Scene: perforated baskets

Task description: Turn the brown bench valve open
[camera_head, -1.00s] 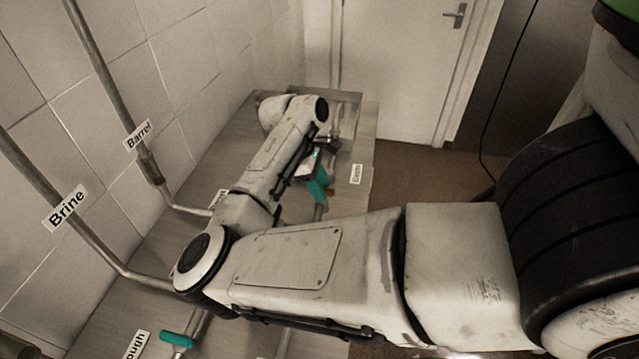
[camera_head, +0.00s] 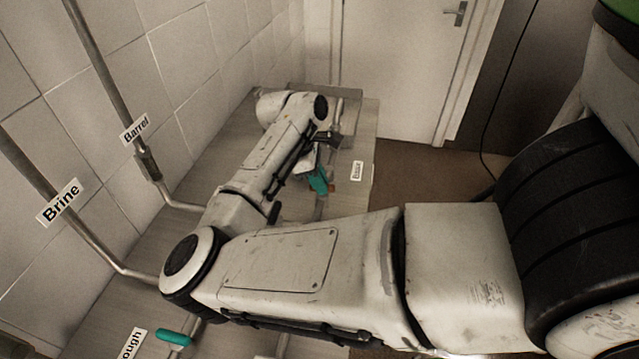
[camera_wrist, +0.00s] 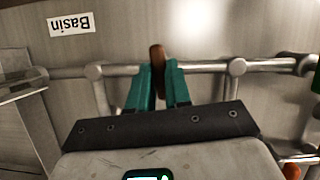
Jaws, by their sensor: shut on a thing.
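The brown bench valve's handle (camera_wrist: 157,58) shows in the wrist view, between the teal fingers of my gripper (camera_wrist: 158,88). The fingers are shut on it. The visible part of the handle lies across the horizontal pipe in the picture; its lower part is hidden by the fingers. In the head view my gripper (camera_head: 318,181) is at the far part of the bench, with a small brown bit of the handle (camera_head: 331,187) beside the fingertips. My arm hides much of the pipework there.
The metal pipe (camera_wrist: 205,67) runs across the wrist view under a "Basin" label (camera_wrist: 71,24). An orange part (camera_wrist: 291,171) is at the lower right. A teal handle (camera_head: 174,337) sits on the near bench. Pipes labelled "Brine" (camera_head: 60,202) and "Barrel" (camera_head: 134,129) run along the left wall.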

